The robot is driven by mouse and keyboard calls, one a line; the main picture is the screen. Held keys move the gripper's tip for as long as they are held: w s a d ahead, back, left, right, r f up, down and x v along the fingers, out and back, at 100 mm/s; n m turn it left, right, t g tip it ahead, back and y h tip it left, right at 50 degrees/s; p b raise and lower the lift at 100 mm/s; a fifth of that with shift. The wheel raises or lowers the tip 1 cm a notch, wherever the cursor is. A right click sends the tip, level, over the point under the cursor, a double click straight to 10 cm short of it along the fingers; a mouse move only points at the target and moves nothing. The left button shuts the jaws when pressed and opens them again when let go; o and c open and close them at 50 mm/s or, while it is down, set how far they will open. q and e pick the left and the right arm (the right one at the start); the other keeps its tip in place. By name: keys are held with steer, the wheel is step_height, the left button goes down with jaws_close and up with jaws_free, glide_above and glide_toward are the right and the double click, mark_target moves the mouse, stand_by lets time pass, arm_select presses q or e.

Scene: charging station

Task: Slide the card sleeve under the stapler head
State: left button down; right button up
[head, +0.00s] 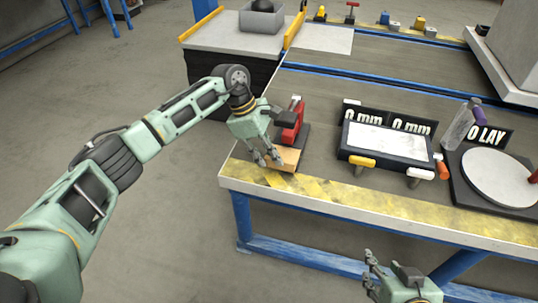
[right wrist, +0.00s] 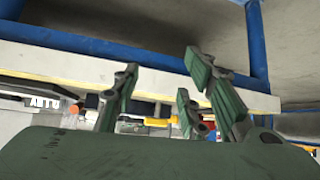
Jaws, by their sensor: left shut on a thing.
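My left gripper (head: 268,160) points down at the near left corner of the bench and is shut on the tan card sleeve (head: 288,156). The fingers hide part of the sleeve. The sleeve lies low at the front of the stapler (head: 290,132), which has a red body, a dark head and a dark base. The gripper partly covers the stapler, so I cannot tell whether the sleeve is under its head. My right gripper (head: 370,272) is open and empty, in front of the bench. Its spread fingers also show in the right wrist view (right wrist: 160,82).
The bench front has a worn yellow strip (head: 350,195). Right of the stapler is a black fixture with a white plate (head: 388,141) and handles. Further right are a round white disc (head: 498,176) and a grey block. A grey bin (head: 262,18) stands at the back.

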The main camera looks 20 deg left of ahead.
mark_target(283, 154)
arm_select(q)
steer(key=shift+w, duration=0.2)
arm_select(e)
steer(key=shift+w+a+r+t, duration=0.35)
steer(key=shift+w+r+t, duration=0.3)
steer(key=shift+w, duration=0.2)
arm_select(q)
steer(key=shift+w+b, duration=0.1)
steer(key=shift+b, duration=0.2)
arm_select(e)
steer(key=shift+w+a+r, duration=0.1)
steer(key=shift+w+r, duration=0.1)
steer(key=shift+r, duration=0.05)
arm_select(q)
steer(key=shift+w+f, duration=0.1)
steer(key=shift+w, duration=0.1)
arm_select(e)
steer(key=shift+w+a+r+t+y, duration=0.3)
steer(key=shift+w+r+t, duration=0.35)
steer(key=shift+w+r, duration=0.15)
arm_select(q)
steer(key=shift+b, duration=0.3)
arm_select(e)
steer(key=shift+w+a+r, duration=0.1)
steer(key=shift+w+r, duration=0.05)
steer(key=shift+r, duration=0.2)
